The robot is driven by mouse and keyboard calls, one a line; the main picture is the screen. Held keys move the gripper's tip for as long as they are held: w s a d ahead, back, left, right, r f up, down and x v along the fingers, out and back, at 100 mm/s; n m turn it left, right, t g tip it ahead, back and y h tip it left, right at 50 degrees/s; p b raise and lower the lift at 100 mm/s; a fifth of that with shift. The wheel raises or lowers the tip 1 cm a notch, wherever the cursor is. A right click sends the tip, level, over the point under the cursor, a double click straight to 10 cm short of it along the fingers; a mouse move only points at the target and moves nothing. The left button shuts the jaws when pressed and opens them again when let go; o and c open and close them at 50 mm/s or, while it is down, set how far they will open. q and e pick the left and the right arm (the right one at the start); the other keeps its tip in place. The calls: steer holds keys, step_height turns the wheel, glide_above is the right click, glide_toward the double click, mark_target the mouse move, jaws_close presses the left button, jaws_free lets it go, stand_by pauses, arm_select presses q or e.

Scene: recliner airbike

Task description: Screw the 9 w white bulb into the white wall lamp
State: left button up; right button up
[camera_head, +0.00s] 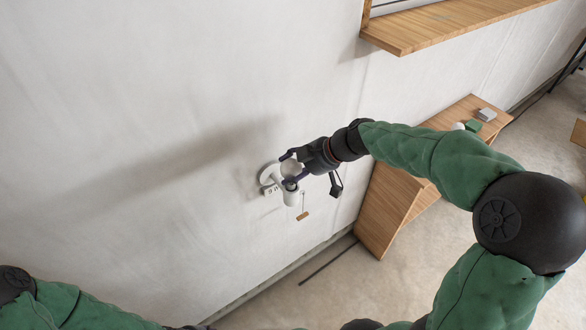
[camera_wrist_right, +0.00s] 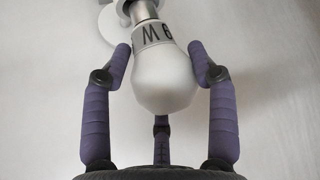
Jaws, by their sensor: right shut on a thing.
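The white wall lamp (camera_head: 291,198) is fixed to the wall, with a round base plate and a short cord ending in a wooden pull. The white bulb (camera_wrist_right: 163,80), marked with a "9" and a "W", shows large in the right wrist view. Its narrow end meets a grey metal part (camera_wrist_right: 143,11) in front of a white disc; I cannot tell how deep it sits. My right gripper (camera_wrist_right: 160,55) is shut on the bulb, with purple fingers around its sides. In the head view the right gripper (camera_head: 294,166) is at the lamp. My left gripper is not in view.
A wooden shelf (camera_head: 440,24) juts from the wall at the upper right. A low wooden unit (camera_head: 395,200) stands right of the lamp, with a green box (camera_head: 473,126) and a grey box (camera_head: 487,114) on top. The wall left of the lamp is bare.

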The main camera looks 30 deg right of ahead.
steer(key=shift+f+b, duration=0.65)
steer(key=shift+b, duration=0.05)
steer(key=o, duration=1.4)
steer(key=shift+o, duration=0.2)
steer(key=v, duration=1.2)
steer(key=shift+c, duration=0.3)
